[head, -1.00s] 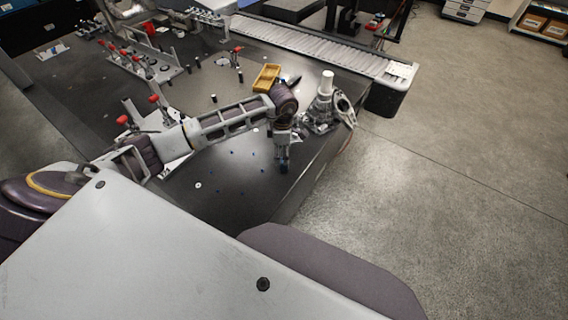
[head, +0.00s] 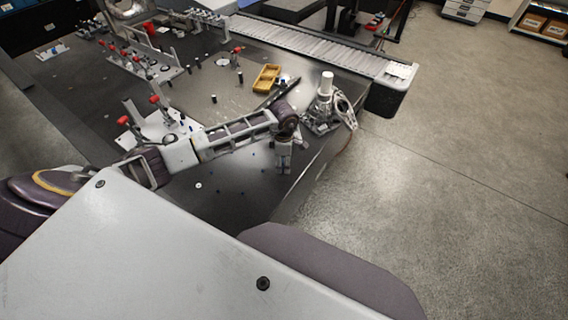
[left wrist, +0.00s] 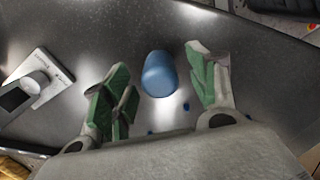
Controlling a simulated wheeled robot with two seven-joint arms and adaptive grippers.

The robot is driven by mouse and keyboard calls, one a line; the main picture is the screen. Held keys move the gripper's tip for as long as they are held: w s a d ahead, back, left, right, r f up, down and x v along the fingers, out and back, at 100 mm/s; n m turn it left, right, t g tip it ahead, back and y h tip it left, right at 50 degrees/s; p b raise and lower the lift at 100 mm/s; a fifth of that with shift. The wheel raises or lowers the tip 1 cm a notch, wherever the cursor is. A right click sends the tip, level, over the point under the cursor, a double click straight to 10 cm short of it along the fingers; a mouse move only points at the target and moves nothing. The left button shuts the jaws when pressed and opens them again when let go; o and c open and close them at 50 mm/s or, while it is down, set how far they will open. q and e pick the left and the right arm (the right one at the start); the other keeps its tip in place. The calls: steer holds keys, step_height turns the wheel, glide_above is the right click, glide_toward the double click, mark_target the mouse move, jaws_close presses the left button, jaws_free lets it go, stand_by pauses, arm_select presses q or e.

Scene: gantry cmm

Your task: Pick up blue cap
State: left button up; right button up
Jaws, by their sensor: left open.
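The blue cap (left wrist: 159,74) stands out in the left wrist view as a rounded blue piece on the dark table top. It lies between the spread green-padded fingers of my left gripper (left wrist: 157,66), with a visible gap on both sides. My left gripper is open and holds nothing. In the head view my left gripper (head: 284,164) points down over the table near its right edge. I cannot make out the cap there. My right gripper is in neither view.
A yellow tray (head: 266,78) and a white-topped grey fixture (head: 325,100) stand beyond my left gripper. Red-handled clamps (head: 145,62) stand at the left. A conveyor (head: 310,48) runs behind. Small blue pieces (left wrist: 186,106) lie near the cap. The table's front part is fairly clear.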

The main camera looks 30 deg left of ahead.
arm_select(q)
steer(key=shift+f, duration=0.95)
steer(key=c, duration=0.8)
